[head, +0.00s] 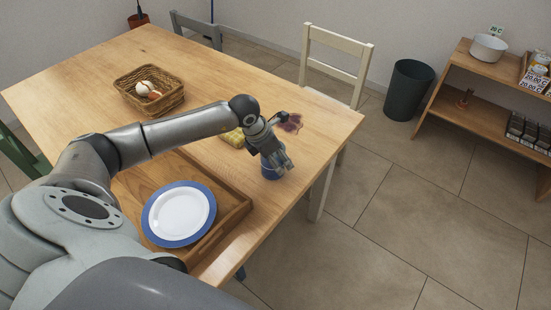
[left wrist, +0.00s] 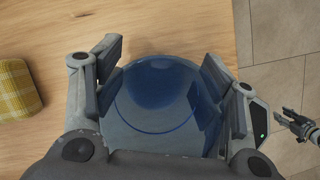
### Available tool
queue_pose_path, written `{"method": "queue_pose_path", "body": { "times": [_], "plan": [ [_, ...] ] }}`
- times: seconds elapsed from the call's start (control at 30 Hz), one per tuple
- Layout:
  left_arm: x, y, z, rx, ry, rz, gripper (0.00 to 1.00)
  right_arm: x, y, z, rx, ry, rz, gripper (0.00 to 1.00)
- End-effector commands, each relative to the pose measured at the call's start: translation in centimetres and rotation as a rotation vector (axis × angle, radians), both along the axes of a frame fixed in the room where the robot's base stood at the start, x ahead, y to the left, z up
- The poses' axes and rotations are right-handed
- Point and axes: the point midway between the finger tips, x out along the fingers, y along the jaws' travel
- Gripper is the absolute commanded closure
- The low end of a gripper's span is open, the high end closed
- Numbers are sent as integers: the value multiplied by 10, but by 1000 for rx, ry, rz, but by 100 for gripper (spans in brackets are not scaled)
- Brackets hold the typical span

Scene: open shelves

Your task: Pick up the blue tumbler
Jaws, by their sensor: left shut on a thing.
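The blue tumbler (head: 270,172) is near the right edge of the wooden table in the head view, partly hidden by my left gripper (head: 277,158). In the left wrist view the tumbler (left wrist: 155,95) is round, see-through blue, and sits between the two fingers of my left gripper (left wrist: 160,90). The fingers are shut on its sides. I cannot tell whether its base touches the table. A small grey gripper, likely my right one (left wrist: 297,124), shows at the right edge of the left wrist view, over the floor; its jaw state is unclear.
A wooden tray (head: 236,212) with a blue-rimmed white plate (head: 180,213) lies left of the tumbler. A yellow checked cloth item (head: 233,138) is close by, also in the left wrist view (left wrist: 18,90). A wicker basket (head: 150,101) stands farther back. A cream chair (head: 335,62) stands behind the table.

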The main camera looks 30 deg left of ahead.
Motion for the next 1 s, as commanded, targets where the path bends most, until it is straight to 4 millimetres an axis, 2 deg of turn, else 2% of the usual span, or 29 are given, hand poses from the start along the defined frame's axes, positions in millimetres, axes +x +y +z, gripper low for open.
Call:
{"method": "queue_pose_path", "body": {
  "times": [0.23, 0.5, 0.7, 1.0],
  "plan": [
    [1, 2, 31, 2, -9, -1, 70, 0, 2, -12, 2, -1, -2, 60],
    [-44, 36, 90, 8, -5, 2, 71, 0, 5, -24, 5, 0, -3, 60],
    [-74, 59, 104, 9, -1, 2, 71, 0, 5, -35, 5, 1, -2, 60],
    [-100, 78, 121, 5, -2, 0, 71, -1, 5, -44, 6, 2, -1, 60]
  ]
}}
